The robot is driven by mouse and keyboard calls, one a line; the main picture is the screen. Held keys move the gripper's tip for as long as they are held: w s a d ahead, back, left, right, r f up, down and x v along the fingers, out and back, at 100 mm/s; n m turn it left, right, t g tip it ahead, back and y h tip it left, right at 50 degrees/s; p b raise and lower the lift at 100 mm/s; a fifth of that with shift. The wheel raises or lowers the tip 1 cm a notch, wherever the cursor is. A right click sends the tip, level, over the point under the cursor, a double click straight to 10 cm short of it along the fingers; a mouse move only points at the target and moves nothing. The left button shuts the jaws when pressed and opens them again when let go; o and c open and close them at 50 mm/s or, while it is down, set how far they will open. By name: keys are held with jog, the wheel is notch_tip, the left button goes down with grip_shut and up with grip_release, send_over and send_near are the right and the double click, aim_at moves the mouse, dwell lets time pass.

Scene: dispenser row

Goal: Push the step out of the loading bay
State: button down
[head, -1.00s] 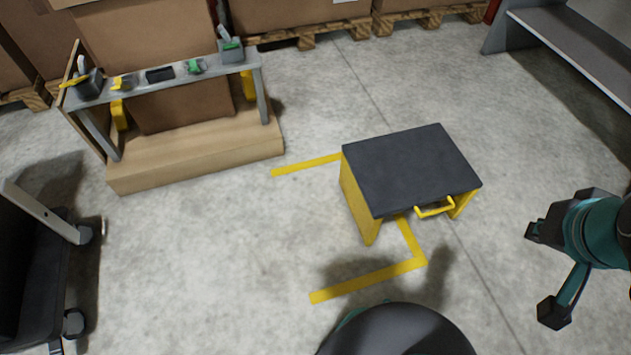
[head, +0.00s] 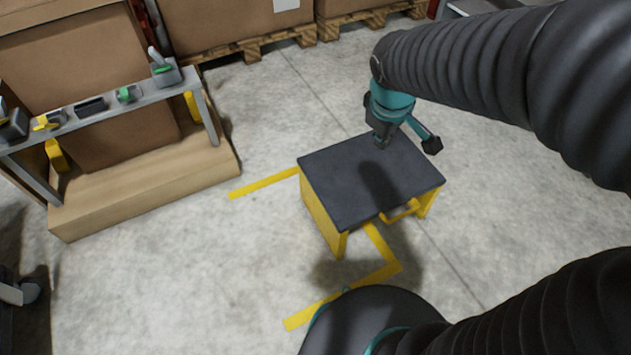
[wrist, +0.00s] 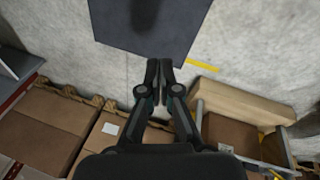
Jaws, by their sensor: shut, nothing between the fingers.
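The step (head: 350,190) is a stool with a dark flat top, yellow sides and a yellow handle (head: 402,211) on its near side. It stands upright across the yellow floor lines of the bay (head: 345,298), covering part of them. My gripper (head: 383,141) is shut and empty, pointing down at the far edge of the step's top. In the wrist view, my fingertips (wrist: 159,64) overlap the edge of the dark top (wrist: 120,38). I cannot tell whether they touch it.
A dispenser rack (head: 105,100) on a wooden base (head: 150,190) stands at the left. Boxes on pallets (head: 262,45) line the back. Bare concrete floor lies right of the step and between it and the rack.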

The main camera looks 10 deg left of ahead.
jog(key=w+a+f+n+g+h+b, duration=0.15)
jog(key=a+f+n, duration=0.45)
jog(key=f, duration=0.6)
jog(key=w+a+f+n+b, duration=0.2)
jog(key=a+f+n, duration=0.2)
jog(key=a+f, duration=0.55)
jog(key=w+a+f+n+b, duration=0.15)
jog(key=a+f+n, duration=0.35)
jog(key=f, duration=0.9)
jog(key=w+d+f+b, duration=0.2)
jog(key=d+f, duration=0.3)
jog(key=f, duration=0.4)
jog(key=shift+w+f, duration=0.3)
jog(key=shift+w, duration=0.6)
